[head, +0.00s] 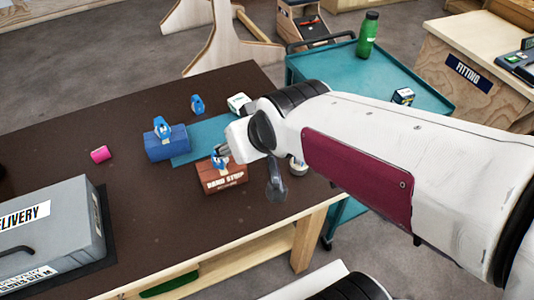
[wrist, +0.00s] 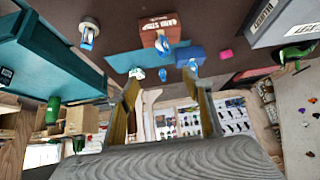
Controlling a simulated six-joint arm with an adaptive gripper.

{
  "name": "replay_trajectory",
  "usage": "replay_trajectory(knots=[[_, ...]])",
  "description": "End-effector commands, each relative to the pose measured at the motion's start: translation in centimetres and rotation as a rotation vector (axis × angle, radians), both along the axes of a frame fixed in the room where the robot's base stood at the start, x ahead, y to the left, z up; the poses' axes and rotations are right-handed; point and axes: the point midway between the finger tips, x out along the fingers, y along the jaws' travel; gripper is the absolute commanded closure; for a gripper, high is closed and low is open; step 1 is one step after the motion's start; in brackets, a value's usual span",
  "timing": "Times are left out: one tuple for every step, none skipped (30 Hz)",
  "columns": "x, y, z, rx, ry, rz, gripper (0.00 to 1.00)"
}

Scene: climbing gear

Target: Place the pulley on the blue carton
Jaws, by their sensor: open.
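The blue carton (head: 167,147) stands on the dark table, left of a teal mat, and shows in the wrist view (wrist: 187,54). A small blue-and-white pulley-like item (head: 161,127) rests on top of it. A similar blue item (head: 197,104) stands on the table behind the mat. Another small blue item (head: 219,162) is on the red-brown box (head: 222,180), partly hidden by my gripper. I cannot tell which is the pulley. My gripper (head: 222,151) is near the red-brown box. Its fingers are apart and nothing shows between them in the wrist view (wrist: 166,98).
A teal mat (head: 205,139) lies beside the carton. A white box (head: 238,102), a pink roll (head: 100,154) and a grey case (head: 50,230) are on the table. A teal cart (head: 345,75) with a green bottle (head: 367,35) stands behind. The table's left back is clear.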

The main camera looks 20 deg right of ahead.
Motion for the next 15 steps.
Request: replay_trajectory(knots=[[-1.2, -0.3, 0.4, -0.002, 0.012, -0.005, 0.51], [-1.9, -0.4, 0.5, -0.003, 0.023, -0.007, 0.51], [-2.9, -0.6, 0.7, -0.004, 0.038, -0.011, 0.51], [-3.6, -0.7, 0.8, -0.005, 0.049, -0.013, 0.51], [-4.4, -0.9, 0.8, -0.007, 0.06, -0.016, 0.51], [-5.4, -1.0, 1.0, -0.009, 0.075, -0.02, 0.51], [-6.1, -1.2, 1.0, -0.009, 0.086, -0.023, 0.51], [-6.8, -1.3, 1.1, -0.01, 0.097, -0.025, 0.51], [-7.8, -1.4, 1.1, -0.011, 0.111, -0.028, 0.51], [-8.5, -1.5, 1.2, -0.012, 0.12, -0.031, 0.51], [-9.1, -1.6, 1.2, -0.013, 0.13, -0.033, 0.51], [-9.9, -1.7, 1.3, -0.014, 0.141, -0.035, 0.51], [-10.4, -1.7, 1.3, -0.015, 0.149, -0.037, 0.51], [-10.8, -1.8, 1.3, -0.014, 0.157, -0.039, 0.51], [-11.4, -1.9, 1.3, -0.016, 0.164, -0.041, 0.51]])
